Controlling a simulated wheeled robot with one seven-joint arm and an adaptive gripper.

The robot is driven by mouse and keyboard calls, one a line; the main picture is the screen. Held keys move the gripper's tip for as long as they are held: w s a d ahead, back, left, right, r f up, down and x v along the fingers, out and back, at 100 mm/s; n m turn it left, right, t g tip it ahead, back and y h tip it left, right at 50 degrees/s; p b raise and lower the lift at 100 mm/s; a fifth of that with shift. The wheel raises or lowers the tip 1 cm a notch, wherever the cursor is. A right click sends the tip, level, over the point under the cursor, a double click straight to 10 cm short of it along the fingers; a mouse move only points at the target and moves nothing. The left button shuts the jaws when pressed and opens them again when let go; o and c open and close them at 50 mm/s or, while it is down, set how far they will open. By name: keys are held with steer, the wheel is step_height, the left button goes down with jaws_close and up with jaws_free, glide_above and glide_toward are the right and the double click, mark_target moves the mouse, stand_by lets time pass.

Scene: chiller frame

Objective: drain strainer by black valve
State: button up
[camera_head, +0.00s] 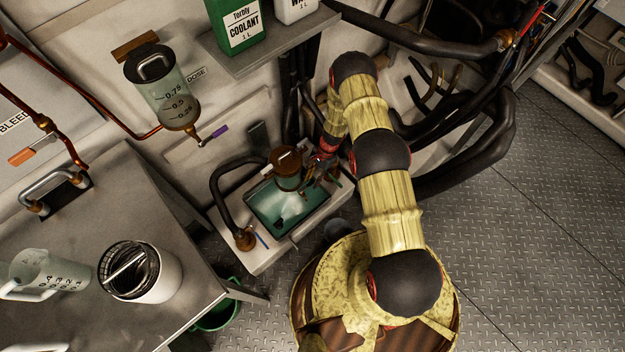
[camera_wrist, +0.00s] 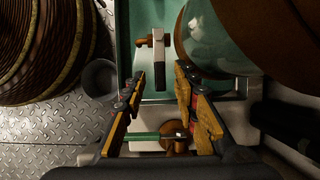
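The strainer (camera_head: 287,168) has a clear bowl under a brown cap and stands over the green basin (camera_head: 262,216). In the wrist view, its clear bowl (camera_wrist: 205,45) fills the upper right. My gripper (camera_head: 310,181) is just right of the strainer in the head view. In the wrist view, my gripper (camera_wrist: 160,76) is open, its two fingers apart with nothing held. A grey lever (camera_wrist: 158,48) on a brown fitting shows beyond the fingertips. A green-handled valve (camera_wrist: 150,136) lies between the finger bases.
A thick black hose (camera_head: 226,180) loops left of the basin. A shelf with a green coolant jug (camera_head: 238,25) is above. A dosing cylinder (camera_head: 163,90) hangs at the upper left. A table (camera_head: 85,225) with a jug (camera_head: 45,272) and a canister (camera_head: 150,280) is left.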

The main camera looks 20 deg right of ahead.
steer(key=c, duration=0.3)
steer(key=c, duration=0.4)
jaws_close()
stand_by(0.3)
